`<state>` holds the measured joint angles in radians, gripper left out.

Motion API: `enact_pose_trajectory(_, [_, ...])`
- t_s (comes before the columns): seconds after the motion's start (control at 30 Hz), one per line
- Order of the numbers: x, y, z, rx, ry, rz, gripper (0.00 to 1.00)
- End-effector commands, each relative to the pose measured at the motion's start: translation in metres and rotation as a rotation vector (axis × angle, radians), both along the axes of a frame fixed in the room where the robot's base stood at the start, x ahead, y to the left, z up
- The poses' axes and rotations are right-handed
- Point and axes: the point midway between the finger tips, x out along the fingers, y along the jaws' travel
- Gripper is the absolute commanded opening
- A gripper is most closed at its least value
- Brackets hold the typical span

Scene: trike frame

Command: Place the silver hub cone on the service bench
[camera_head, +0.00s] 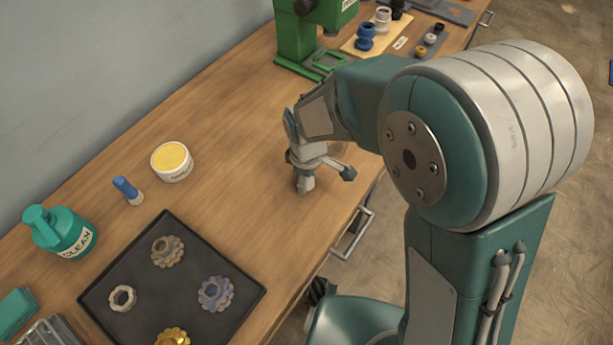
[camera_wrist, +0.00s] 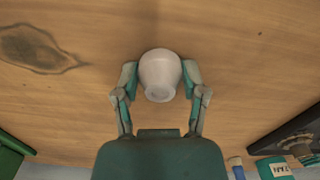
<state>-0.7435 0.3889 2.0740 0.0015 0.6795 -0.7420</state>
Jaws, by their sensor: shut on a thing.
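My gripper (camera_wrist: 160,80) is shut on the silver hub cone (camera_wrist: 160,72), a smooth pale grey piece with a narrower end, one finger on each side of it in the wrist view. In the head view my gripper (camera_head: 314,172) points down over the middle of the wooden service bench (camera_head: 235,130). A grey piece at its lower end appears to be the cone (camera_head: 306,184), partly hidden by the gripper. It is at or very near the bench top; I cannot tell whether it touches.
A black tray (camera_head: 190,245) with several toothed parts lies front left. A yellow-filled tub (camera_head: 172,162), blue-capped brush (camera_head: 127,190) and teal CLEAN bottle (camera_head: 62,233) stand left. A green press (camera_head: 310,35) and a board of parts (camera_head: 365,42) are behind. Bench around my gripper is clear.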

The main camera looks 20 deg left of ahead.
Motion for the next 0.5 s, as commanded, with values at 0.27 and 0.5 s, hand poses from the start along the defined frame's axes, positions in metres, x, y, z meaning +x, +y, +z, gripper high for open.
enact_pose_trajectory(0.27, [-0.0001,0.0001,-0.0016,0.0,0.0,0.0,0.03])
enact_pose_trajectory(0.5, [-0.0002,0.0,-0.001,0.0,0.0,0.0,0.9])
